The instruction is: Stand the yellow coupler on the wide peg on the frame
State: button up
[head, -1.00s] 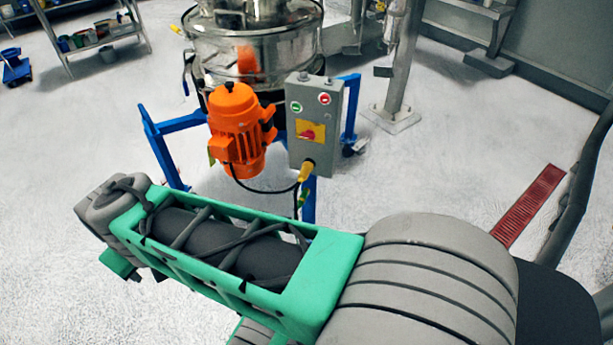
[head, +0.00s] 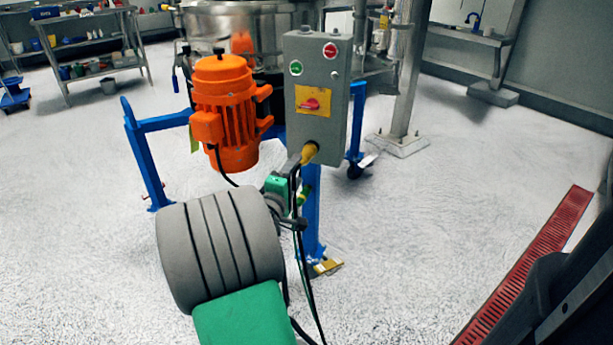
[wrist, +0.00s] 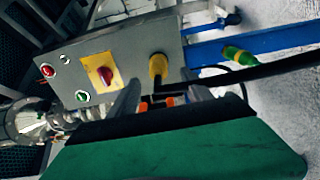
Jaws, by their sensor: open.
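The yellow coupler (head: 310,153) sits at the lower edge of the grey control box, with a dark cable beside it. In the wrist view it shows as a yellow cylinder (wrist: 157,66) against the box. My gripper (wrist: 162,92) is open in front of the coupler, its two fingers below it in the picture. I cannot tell whether they touch it. In the head view my arm partly hides the gripper, just below the coupler. The blue frame (head: 145,165) stands behind my arm. I cannot pick out the wide peg on it.
The grey control box (head: 318,90) carries red and green buttons and a red switch. An orange motor (head: 226,112) stands close to its left. A green-and-yellow piece (wrist: 240,56) lies near a blue frame bar. Cables hang below the box. Open floor lies to both sides.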

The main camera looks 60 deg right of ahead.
aim_at(306, 155)
jog(key=shift+r, duration=0.2)
jog(key=shift+d, duration=0.1)
jog(key=shift+d, duration=0.25)
jog(key=d, duration=0.2)
jog(key=d+p, duration=0.1)
jog(key=d, duration=0.2)
jog(key=d+p, duration=0.1)
jog(key=d, duration=0.2)
jog(key=shift+w+d, duration=0.15)
jog(key=shift+w, duration=0.25)
jog(key=shift+c, duration=0.2)
dwell(0.5)
grip_shut()
dwell(0.4)
dwell(0.3)
